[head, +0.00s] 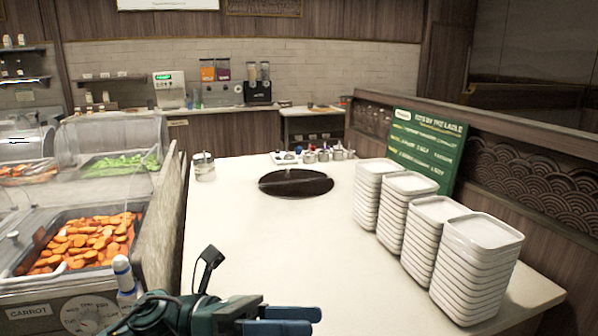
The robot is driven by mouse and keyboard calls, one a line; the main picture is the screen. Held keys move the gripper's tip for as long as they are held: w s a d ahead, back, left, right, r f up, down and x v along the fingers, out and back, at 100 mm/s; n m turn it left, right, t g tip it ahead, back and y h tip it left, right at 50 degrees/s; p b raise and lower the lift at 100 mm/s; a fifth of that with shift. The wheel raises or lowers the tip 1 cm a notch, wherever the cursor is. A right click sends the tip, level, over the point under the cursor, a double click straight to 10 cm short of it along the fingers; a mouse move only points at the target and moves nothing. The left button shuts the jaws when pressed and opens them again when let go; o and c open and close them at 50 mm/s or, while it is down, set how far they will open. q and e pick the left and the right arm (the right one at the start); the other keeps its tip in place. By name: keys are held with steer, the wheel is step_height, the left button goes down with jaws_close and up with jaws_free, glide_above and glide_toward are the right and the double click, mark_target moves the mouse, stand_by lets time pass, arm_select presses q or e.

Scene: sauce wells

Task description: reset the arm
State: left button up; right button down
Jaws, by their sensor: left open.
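My left gripper (303,321) shows at the bottom middle of the head view, over the near part of the white counter (265,240). Its two blue fingers point right and stand apart, with nothing seen between them. The lower finger is partly cut off by the picture's bottom edge. My right gripper does not show.
Stacks of white square plates (484,232) line the counter's right side beside a green sign (430,145). A dark round inset (296,182), small sauce containers (323,155) and a glass jar (203,166) are farther back. A carrot bin (88,240) stands left. The counter's middle is clear.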

arm_select(q)
steer(key=w+a+f+n+t+y, duration=0.25)
steer(key=f+n+t, duration=0.35)
steer(key=n, duration=0.5)
steer(key=w+a+f+n+t+y, duration=0.1)
steer(key=a+f+n+t+y, duration=0.2)
steer(key=n+t, duration=0.6)
steer(key=w+a+f+n+t+y, duration=0.1)
steer(key=w+f+n+t+y, duration=0.3)
steer(key=n, duration=0.9)
steer(key=s+a+f+n+g+y, duration=0.2)
steer(key=s+f+n, duration=0.4)
steer(key=f, duration=0.5)
steer(key=s+a+f+n+g+y, duration=0.3)
steer(key=s+a+f+n+y, duration=0.2)
steer(key=f, duration=0.6)
steer(key=s+n, duration=0.2)
steer(key=s, duration=0.1)
steer(key=shift+s, duration=0.4)
steer(key=shift+a, duration=0.1)
